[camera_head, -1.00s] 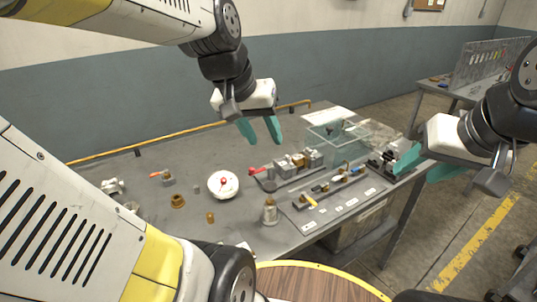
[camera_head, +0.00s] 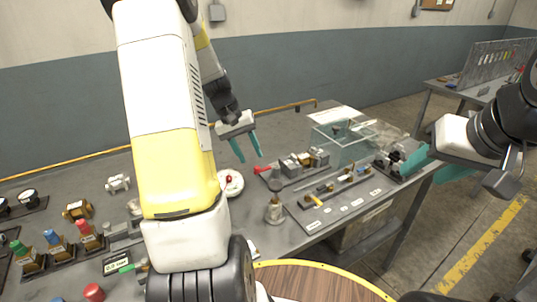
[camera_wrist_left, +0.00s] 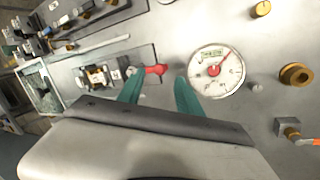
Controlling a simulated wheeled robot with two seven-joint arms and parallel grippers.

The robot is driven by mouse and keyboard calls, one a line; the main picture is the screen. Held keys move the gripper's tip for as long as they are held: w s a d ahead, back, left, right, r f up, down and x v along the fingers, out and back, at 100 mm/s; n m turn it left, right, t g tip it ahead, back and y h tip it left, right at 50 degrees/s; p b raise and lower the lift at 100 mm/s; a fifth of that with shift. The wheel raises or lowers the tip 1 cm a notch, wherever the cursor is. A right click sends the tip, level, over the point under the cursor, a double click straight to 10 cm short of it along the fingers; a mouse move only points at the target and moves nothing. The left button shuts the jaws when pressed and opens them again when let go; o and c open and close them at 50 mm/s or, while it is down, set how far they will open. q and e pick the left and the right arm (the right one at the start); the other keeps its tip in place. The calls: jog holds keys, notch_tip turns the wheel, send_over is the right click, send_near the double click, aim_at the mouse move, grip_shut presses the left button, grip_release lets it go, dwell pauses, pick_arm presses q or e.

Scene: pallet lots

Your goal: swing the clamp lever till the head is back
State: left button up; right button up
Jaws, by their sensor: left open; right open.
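The clamp (camera_head: 305,160) stands on a dark base on the grey bench, and its red-handled lever (camera_head: 263,169) points left. In the left wrist view the red lever (camera_wrist_left: 155,69) lies just beyond and between the teal fingertips, with the clamp (camera_wrist_left: 98,77) to its left. Whether the clamp head is back cannot be told. My left gripper (camera_head: 247,154) is open and empty, above and a little left of the lever, seemingly not touching it. My right gripper (camera_head: 435,168) is open and empty at the bench's right end.
A round white gauge (camera_head: 236,184) sits left of the lever, partly behind my left arm. A small metal bottle (camera_head: 274,210) and a tray of tools (camera_head: 330,208) are in front. A clear box (camera_head: 340,139) stands behind. Coloured-topped blocks (camera_head: 56,245) fill the left side.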

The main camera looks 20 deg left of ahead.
pick_arm(q)
jog(key=shift+x, duration=2.35)
jog(key=shift+c, duration=0.4)
grip_shut()
jog(key=shift+w+d+r, duration=0.15)
jog(key=shift+d, duration=0.05)
